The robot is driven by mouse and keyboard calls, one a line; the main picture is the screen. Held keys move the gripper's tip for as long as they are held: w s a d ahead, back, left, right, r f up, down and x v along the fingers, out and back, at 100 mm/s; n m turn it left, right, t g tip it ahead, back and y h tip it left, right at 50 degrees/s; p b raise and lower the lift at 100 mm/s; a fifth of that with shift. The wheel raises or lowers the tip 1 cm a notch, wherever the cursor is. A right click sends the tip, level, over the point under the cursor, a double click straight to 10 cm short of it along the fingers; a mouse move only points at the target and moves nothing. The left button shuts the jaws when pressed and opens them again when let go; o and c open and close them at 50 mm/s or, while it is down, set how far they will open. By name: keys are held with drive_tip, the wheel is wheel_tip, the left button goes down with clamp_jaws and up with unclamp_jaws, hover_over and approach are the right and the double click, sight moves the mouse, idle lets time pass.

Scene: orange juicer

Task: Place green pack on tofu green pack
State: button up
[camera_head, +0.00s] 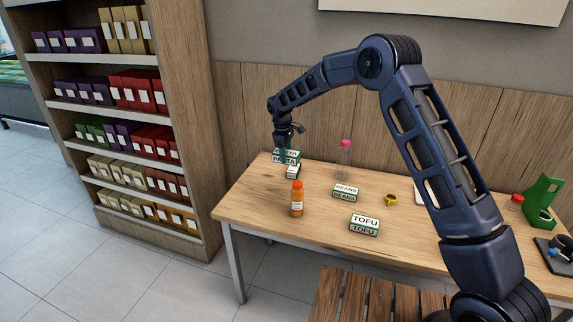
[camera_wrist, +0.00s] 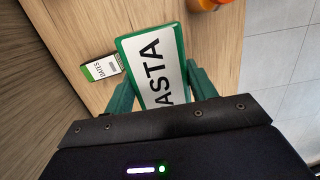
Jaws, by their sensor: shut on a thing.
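A green-edged pack with a white PASTA label (camera_head: 286,155) is at the left end of the table. My gripper (camera_head: 283,142) is above it and shut on it. In the wrist view the pack (camera_wrist: 153,62) lies between the two green fingers of my gripper (camera_wrist: 160,78), its label facing the camera. Whether it touches the table is hard to tell. The green TOFU pack (camera_head: 365,225) lies flat near the table's front edge, right of my gripper, with its top clear.
A small DATES pack (camera_wrist: 102,67) lies beside the held pack. An orange bottle (camera_head: 297,199), a BEANS pack (camera_head: 345,192), a yellow cup (camera_head: 390,200) and a pink-capped bottle (camera_head: 345,160) stand on the wooden table (camera_head: 262,205). A shelf (camera_head: 180,110) is at left.

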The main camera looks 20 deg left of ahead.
drive_tip(key=shift+r, duration=0.55)
drive_tip(key=shift+d+r, duration=0.1)
drive_tip(key=shift+d, duration=0.05)
drive_tip(key=s+d+r, duration=0.1)
drive_tip(key=d+r, duration=0.1)
drive_tip(key=d, duration=0.7)
drive_tip(key=d+r, duration=0.2)
drive_tip(key=d, duration=0.6)
hover_over(367, 221)
drive_tip(key=f, duration=1.9)
drive_tip(key=shift+s+a+f, duration=0.1)
drive_tip(key=shift+a+f, duration=0.2)
drive_tip(key=shift+f, duration=0.1)
drive_tip(key=o, duration=1.1)
